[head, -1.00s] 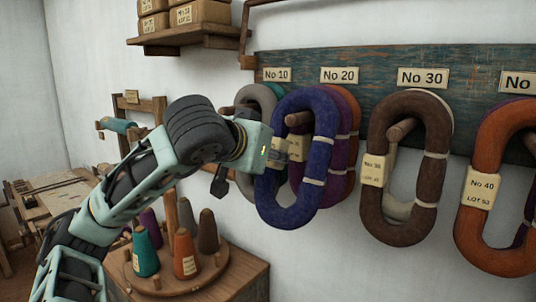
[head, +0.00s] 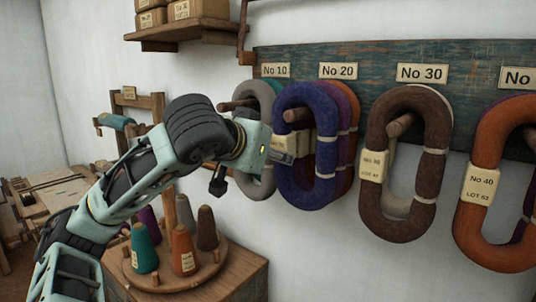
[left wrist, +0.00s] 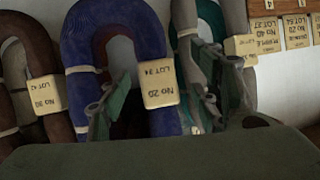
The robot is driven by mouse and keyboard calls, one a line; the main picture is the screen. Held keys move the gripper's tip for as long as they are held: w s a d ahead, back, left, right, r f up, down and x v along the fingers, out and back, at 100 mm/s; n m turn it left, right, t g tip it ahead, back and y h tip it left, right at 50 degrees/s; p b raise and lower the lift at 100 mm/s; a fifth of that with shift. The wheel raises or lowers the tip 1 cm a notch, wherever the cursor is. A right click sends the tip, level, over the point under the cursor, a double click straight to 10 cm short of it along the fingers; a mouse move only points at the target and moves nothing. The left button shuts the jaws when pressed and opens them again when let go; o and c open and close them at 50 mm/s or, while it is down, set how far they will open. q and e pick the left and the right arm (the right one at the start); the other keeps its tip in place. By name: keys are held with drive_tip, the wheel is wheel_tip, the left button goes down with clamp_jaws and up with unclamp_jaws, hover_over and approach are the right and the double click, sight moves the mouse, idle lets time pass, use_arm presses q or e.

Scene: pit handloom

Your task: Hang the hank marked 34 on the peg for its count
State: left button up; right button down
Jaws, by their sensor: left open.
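The blue hank (head: 308,190) hangs on the peg (head: 293,115) below the plate No 20 (head: 338,71), in front of purple and orange-brown hanks. In the left wrist view, which is upside down, the blue hank (left wrist: 115,15) carries a tag (left wrist: 159,84) reading No 20, LOT 34. My left gripper (head: 283,157) is open at the left side of the blue hank, with its fingers around the tag's area. Whether the fingers touch the hank I cannot tell. My right gripper is not in view.
A grey hank (head: 257,182) hangs left under No 10. A brown hank (head: 374,215) hangs right under No 30, and an orange hank (head: 470,225) further right. A cone stand (head: 205,278) is below my arm; a shelf with boxes (head: 190,32) is above.

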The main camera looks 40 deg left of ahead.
use_arm(q)
drive_tip(key=shift+s+r, duration=0.1)
drive_tip(key=shift+r, duration=0.05)
drive_tip(key=v, duration=1.2)
drive_tip(key=shift+d, duration=0.15)
